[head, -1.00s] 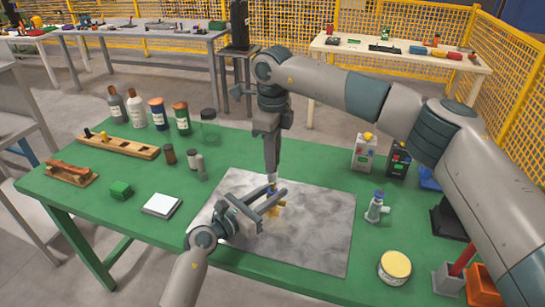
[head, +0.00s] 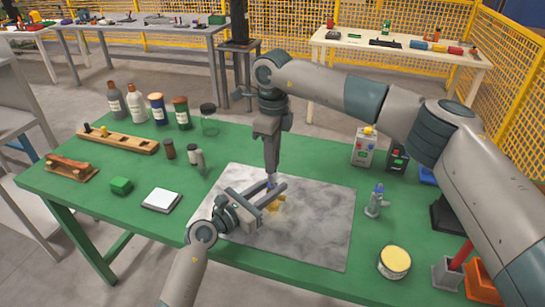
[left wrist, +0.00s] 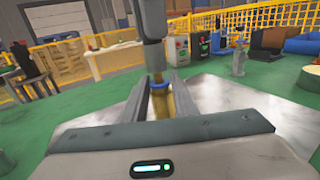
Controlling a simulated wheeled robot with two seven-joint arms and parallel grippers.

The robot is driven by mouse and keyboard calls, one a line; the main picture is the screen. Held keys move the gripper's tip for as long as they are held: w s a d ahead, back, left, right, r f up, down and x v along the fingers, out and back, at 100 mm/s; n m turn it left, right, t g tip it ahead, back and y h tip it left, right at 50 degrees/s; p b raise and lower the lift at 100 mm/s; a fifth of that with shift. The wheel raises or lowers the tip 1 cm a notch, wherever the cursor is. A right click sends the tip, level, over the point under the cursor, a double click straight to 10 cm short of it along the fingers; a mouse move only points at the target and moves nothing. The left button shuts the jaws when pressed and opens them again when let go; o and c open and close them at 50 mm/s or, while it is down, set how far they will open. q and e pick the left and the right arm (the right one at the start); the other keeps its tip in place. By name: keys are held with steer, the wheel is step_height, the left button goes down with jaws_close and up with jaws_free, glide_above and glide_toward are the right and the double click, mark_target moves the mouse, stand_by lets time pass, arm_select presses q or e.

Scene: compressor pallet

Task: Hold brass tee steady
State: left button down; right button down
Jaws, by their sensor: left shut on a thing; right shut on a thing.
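The brass tee (head: 276,204) is a small yellow metal fitting above the grey mat (head: 315,225). My left gripper (head: 268,194) reaches in from the front left and is shut on the tee, which also shows between its long fingers in the left wrist view (left wrist: 162,105). My right gripper (head: 271,172) points straight down over the tee. It is shut on a small part, mostly hidden, with a brownish stem (left wrist: 158,76) below its tips. A blue ring (left wrist: 160,86) sits at the top of the tee. I cannot tell whether the stem is inside it.
At right stand a small valve-like fitting (head: 375,202) and a round tin (head: 394,263). The mat's right side is clear.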

steer(key=shift+f, duration=0.8)
steer(key=c, duration=1.5)
jaws_free()
steer(key=shift+c, duration=0.2)
step_height(320, 180, up, 12)
arm_select(q)
steer(key=c, duration=1.3)
jaws_free()
steer(key=shift+c, duration=0.2)
